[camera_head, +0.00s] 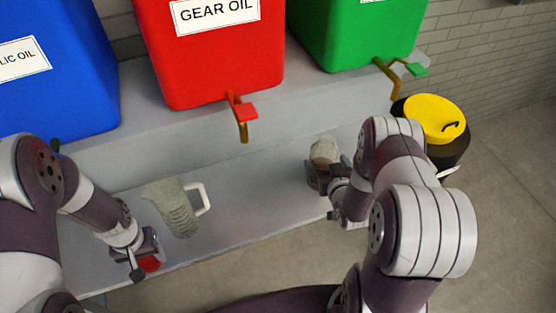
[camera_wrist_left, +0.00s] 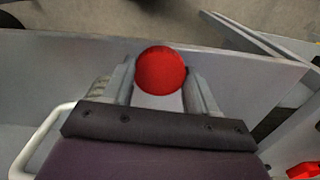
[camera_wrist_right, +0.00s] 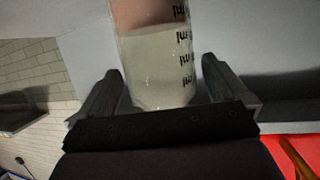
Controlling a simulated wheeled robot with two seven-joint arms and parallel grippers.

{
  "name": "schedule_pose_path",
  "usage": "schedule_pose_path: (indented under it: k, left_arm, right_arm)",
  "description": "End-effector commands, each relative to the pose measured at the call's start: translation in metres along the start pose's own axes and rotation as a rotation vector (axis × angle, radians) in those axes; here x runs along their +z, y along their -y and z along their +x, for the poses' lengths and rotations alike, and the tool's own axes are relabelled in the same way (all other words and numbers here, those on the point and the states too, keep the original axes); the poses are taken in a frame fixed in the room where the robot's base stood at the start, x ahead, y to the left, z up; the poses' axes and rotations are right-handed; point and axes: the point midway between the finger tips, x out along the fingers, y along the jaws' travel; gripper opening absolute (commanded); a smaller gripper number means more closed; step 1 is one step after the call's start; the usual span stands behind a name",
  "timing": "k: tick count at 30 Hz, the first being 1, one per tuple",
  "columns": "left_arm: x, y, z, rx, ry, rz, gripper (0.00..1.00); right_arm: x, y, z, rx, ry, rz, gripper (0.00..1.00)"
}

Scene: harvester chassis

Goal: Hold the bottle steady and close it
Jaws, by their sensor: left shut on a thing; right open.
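A red round cap (camera_wrist_left: 161,70) sits between the fingers of my left gripper (camera_wrist_left: 160,85), which is shut on it. In the head view the cap (camera_head: 149,264) is low at the left, by the front edge of the grey ledge. The bottle (camera_head: 324,151) stands on the ledge to the right, partly hidden by my right gripper (camera_head: 327,177). In the right wrist view the bottle (camera_wrist_right: 158,60) is clear, with black ml marks and pale contents. My right gripper (camera_wrist_right: 163,90) is open with its fingers on either side of the bottle. The bottle's top is out of that view.
A grey-green jug (camera_head: 174,207) with a white handle stands on the ledge (camera_head: 245,195) between my grippers. Blue, red (camera_head: 210,60) and green (camera_head: 355,30) oil tanks stand behind, with taps jutting forward. A yellow-lidded black bin (camera_head: 436,118) is at the right.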

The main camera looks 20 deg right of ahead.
Motion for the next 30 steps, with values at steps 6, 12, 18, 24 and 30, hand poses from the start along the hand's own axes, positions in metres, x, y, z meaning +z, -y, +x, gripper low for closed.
schedule_pose_path:
  k: [6, 12, 18, 24, 30]
  left_arm:
    - [0.0, 0.0, -0.003, 0.0, 0.0, 0.0, 0.3]
    - [0.0, 0.0, -0.003, 0.0, 0.0, 0.0, 0.3]
    - [0.0, 0.0, -0.003, 0.0, 0.0, 0.0, 0.3]
    - [0.0, 0.0, -0.003, 0.0, 0.0, 0.0, 0.3]
    - [0.0, 0.0, -0.003, 0.0, 0.0, 0.0, 0.3]
  right_arm:
    - [0.001, -0.001, 0.031, -0.002, 0.0, -0.001, 1.0]
    - [0.001, -0.001, 0.035, -0.001, 0.001, -0.001, 1.0]
    - [0.001, -0.001, 0.035, -0.001, 0.001, -0.001, 1.0]
    - [0.0, -0.001, 0.035, 0.0, -0.002, -0.001, 0.44]
    - [0.0, -0.001, 0.035, 0.0, -0.002, -0.001, 0.44]
